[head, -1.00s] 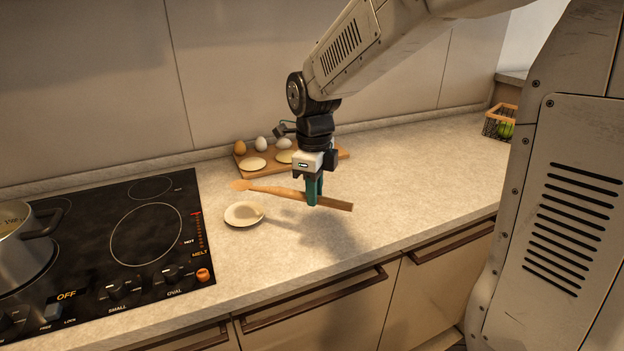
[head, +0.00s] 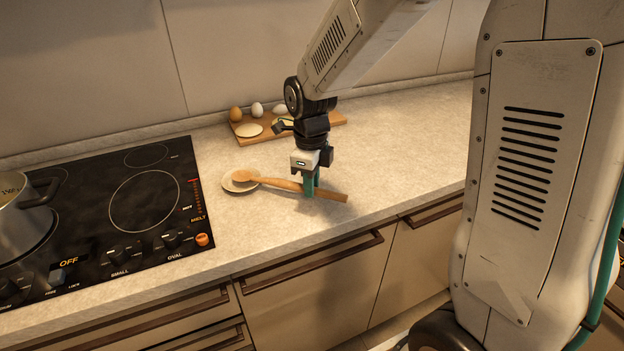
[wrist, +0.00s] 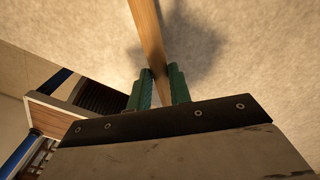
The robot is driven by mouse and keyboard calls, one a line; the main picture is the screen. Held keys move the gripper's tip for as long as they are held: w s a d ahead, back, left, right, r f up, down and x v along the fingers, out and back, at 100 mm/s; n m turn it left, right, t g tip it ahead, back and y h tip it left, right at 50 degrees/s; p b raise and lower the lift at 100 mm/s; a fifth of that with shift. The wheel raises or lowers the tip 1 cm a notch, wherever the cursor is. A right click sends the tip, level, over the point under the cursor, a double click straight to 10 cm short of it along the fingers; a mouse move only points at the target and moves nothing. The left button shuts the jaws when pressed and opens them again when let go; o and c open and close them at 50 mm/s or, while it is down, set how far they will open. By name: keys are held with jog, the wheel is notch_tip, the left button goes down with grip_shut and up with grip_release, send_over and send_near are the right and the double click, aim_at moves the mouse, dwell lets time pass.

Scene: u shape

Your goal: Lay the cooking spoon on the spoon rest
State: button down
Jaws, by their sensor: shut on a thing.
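The wooden cooking spoon (head: 275,183) is held across my gripper (head: 309,192), which is shut on its handle. The spoon's bowl end is over the spoon rest (head: 230,185), a small round cream dish on the counter right of the hob. Whether the bowl touches the dish I cannot tell. The handle's end sticks out to the right of my gripper. In the wrist view the handle (wrist: 149,35) runs up between the green fingers of my gripper (wrist: 158,80). The spoon's bowl and the spoon rest are out of the wrist view.
The black hob (head: 105,215) with a steel pot (head: 22,225) is at the left. A wooden board (head: 280,131) with eggs and pale round pieces stands at the back. The counter to the right of my gripper is clear. Drawers (head: 310,285) are below the front edge.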

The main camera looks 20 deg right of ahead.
jog(key=c, duration=1.2)
grip_release()
jog(key=shift+r, duration=0.1)
notch_tip(320, 180, up, 8)
jog(key=shift+f, duration=0.15)
jog(key=n, duration=0.3)
jog(key=shift+s+f, duration=0.15)
jog(key=shift+s, duration=0.1)
jog(key=s+d+r+n, duration=0.1)
jog(key=s+r+n, duration=0.2)
jog(key=s+n, duration=0.9)
jog(key=s+d+r+n+t, duration=0.1)
jog(key=s+r+n, duration=0.2)
jog(key=s+n, duration=0.9)
jog(key=shift+r+t, duration=0.15)
jog(key=shift+t, duration=0.15)
